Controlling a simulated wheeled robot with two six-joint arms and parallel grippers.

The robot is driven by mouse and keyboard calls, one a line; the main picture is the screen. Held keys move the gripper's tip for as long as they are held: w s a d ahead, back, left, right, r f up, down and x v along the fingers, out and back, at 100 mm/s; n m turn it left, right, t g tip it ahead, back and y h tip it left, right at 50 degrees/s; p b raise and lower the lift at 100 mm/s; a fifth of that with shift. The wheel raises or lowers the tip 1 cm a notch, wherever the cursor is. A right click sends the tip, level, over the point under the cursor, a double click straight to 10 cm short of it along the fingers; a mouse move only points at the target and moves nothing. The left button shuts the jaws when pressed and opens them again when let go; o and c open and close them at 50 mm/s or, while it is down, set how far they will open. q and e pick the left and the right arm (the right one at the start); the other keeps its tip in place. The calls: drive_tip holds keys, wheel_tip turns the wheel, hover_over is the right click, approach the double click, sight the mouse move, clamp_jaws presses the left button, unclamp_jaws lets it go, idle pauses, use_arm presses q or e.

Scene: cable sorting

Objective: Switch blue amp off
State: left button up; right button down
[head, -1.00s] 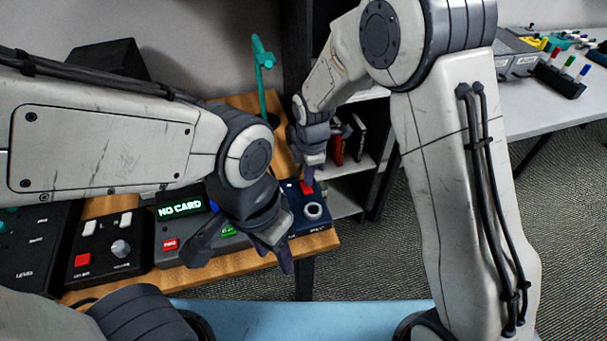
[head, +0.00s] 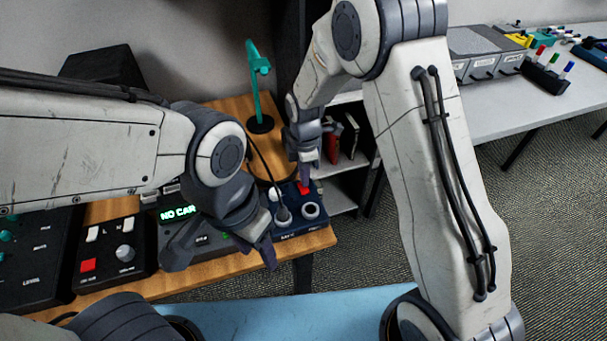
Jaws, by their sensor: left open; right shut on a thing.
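The blue amp (head: 291,230) is a dark blue box at the right end of the wooden desk. Its top carries a red switch (head: 304,188), a white-ringed knob (head: 311,210) and a dark cable plug (head: 283,213). My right gripper (head: 305,174) points down at the back of the amp, shut with its fingertips at the red switch. The fingers partly hide the switch, and its position is hard to tell. My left gripper (head: 222,256) is open and empty, in front of the grey card device, left of the amp.
The grey device (head: 205,240) shows a green "NO CAR" display, partly covered by my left gripper. A black box (head: 112,252) with a red button stands left of it. A teal lamp (head: 257,90) stands behind. A white table (head: 530,105) with grey boxes is at right.

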drive_tip(key=shift+s+f, duration=0.4)
drive_tip(key=shift+f, duration=0.3)
drive_tip(key=shift+s+d, duration=0.1)
drive_tip(key=shift+s, duration=0.55)
drive_tip(key=shift+r+p, duration=0.15)
drive_tip(key=shift+p, duration=0.15)
drive_tip(key=shift+r, duration=0.25)
drive_tip(key=r+p, duration=0.4)
drive_tip(key=shift+w+r, duration=0.35)
drive_tip(key=shift+w, duration=0.05)
wheel_tip(320, 180, up, 10)
drive_tip(key=shift+w, duration=0.15)
